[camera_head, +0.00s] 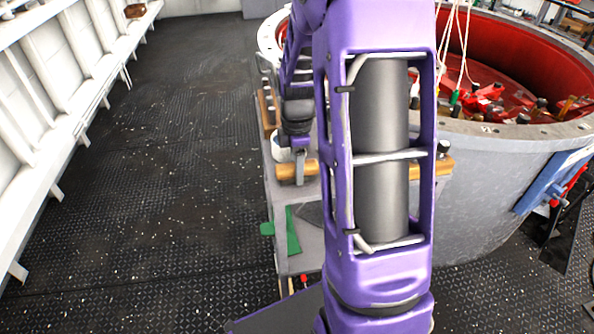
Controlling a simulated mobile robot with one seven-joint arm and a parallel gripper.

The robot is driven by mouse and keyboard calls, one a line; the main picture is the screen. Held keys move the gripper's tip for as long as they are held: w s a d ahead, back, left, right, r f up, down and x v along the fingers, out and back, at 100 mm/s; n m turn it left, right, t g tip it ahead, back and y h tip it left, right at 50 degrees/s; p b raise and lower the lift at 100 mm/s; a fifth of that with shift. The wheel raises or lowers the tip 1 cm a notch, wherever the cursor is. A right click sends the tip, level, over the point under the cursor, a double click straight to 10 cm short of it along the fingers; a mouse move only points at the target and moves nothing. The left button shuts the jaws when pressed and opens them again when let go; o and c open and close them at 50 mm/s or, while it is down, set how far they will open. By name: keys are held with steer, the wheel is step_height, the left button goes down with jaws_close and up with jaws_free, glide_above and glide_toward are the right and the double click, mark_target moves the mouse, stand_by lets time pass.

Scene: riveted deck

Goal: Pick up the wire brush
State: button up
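I cannot pick out the wire brush; my purple arm covers much of the grey cart (294,262) and its top. My gripper (299,168) is low over the cart's near left edge, partly behind my own arm. Its fingers are too small and hidden to tell whether they are open or shut, or whether anything is between them. A white round object (280,149) sits just left of my gripper on the cart top.
A large round metal tank (485,190) with a red inside stands right behind the cart. A small dark object (443,147) is at the cart's right. Green pieces (292,232) hang on the cart's side. White wall framing (40,120) runs along the left. The dark deck (150,190) between is clear.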

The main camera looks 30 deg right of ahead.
jaws_close()
step_height(320, 180, up, 10)
steer(key=shift+r+p, duration=0.1)
steer(key=shift+p, duration=0.9)
jaws_free()
steer(key=c, duration=0.5)
steer(key=shift+a, duration=0.1)
jaws_close()
